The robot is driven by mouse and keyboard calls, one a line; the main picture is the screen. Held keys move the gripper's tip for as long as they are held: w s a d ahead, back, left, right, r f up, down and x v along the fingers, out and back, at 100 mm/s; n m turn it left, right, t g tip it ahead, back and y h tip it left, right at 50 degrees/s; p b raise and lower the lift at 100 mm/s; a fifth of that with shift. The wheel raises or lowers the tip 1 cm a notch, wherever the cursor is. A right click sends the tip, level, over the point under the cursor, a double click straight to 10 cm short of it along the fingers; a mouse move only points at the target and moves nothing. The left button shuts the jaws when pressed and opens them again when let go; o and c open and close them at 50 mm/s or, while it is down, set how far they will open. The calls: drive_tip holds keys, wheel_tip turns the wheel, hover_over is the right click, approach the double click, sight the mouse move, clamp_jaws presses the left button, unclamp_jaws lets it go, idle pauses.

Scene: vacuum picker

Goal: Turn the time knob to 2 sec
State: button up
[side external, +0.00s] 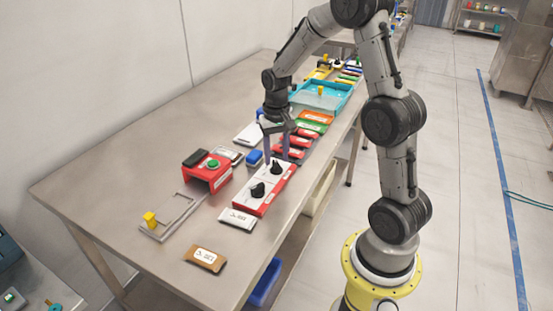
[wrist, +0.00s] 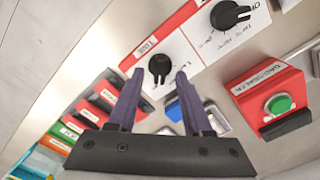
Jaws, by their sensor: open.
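A red box with a white top panel (side external: 264,187) carries two black knobs. The far knob (side external: 275,168) is under my gripper (side external: 276,157); in the wrist view this knob (wrist: 160,68) appears between the tips of my two purple fingers (wrist: 160,76). My gripper is open, one finger on each side of the knob, with gaps visible; I cannot tell how far down the tips reach. The other knob (side external: 257,190) is nearer the camera and also shows in the wrist view (wrist: 230,15). The dial markings are too small to read surely.
A red box with a green button (side external: 212,163) stands left of the panel. A white label card (side external: 237,218) and a brown one (side external: 205,259) lie in front. Several coloured cards and a blue tray (side external: 325,93) lie behind. Bare table (side external: 100,175) lies at left.

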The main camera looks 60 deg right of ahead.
drive_tip(key=shift+f, duration=0.85)
drive_tip(key=shift+c, duration=0.2)
clamp_jaws()
